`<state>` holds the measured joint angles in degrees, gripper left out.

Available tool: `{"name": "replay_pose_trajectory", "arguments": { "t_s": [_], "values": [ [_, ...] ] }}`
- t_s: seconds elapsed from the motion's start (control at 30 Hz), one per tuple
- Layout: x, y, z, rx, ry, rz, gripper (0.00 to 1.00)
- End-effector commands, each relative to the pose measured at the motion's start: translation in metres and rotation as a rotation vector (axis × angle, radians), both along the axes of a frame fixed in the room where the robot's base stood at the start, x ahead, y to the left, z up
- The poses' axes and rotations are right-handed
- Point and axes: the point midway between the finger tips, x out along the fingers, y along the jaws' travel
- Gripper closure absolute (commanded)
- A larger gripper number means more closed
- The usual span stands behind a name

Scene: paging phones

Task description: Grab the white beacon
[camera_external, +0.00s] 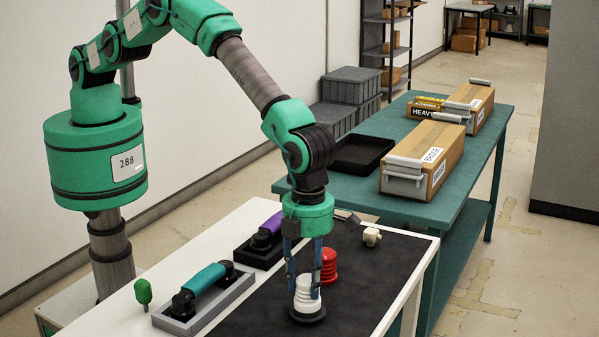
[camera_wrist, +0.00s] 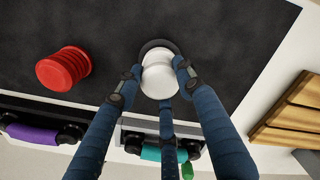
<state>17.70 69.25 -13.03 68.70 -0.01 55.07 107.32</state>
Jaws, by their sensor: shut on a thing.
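The white beacon (camera_external: 304,293) is a ribbed white cylinder on a round black base (camera_external: 307,315), upright on the dark mat (camera_external: 366,285). My gripper (camera_external: 303,290) points down over it with its blue fingers on either side. The wrist view shows the white top of the beacon (camera_wrist: 158,78) between the fingertips (camera_wrist: 157,75), and the fingers are shut on it. The black base shows as a ring behind it in the wrist view. Whether the base touches the mat is hard to tell.
A red beacon (camera_external: 328,266) stands close behind the white one. A small cream object (camera_external: 371,236) lies at the mat's back. A teal-handled phone (camera_external: 204,279), a purple-handled phone (camera_external: 266,235) and a green item (camera_external: 143,292) are on the left. A green table (camera_external: 462,170) behind carries boxes.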

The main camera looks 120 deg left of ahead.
Motion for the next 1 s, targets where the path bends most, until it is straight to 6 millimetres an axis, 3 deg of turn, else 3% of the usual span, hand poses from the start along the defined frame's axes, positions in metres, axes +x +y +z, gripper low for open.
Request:
{"name": "replay_pose_trajectory", "arguments": {
  "t_s": [0.5, 0.7, 1.0],
  "values": [
    [0.001, 0.000, 0.073, -0.001, -0.004, 0.000, 1.00],
    [0.001, 0.000, 0.087, -0.001, -0.001, 0.000, 1.00],
    [0.001, 0.000, 0.089, -0.001, -0.001, 0.000, 1.00]
  ]
}}
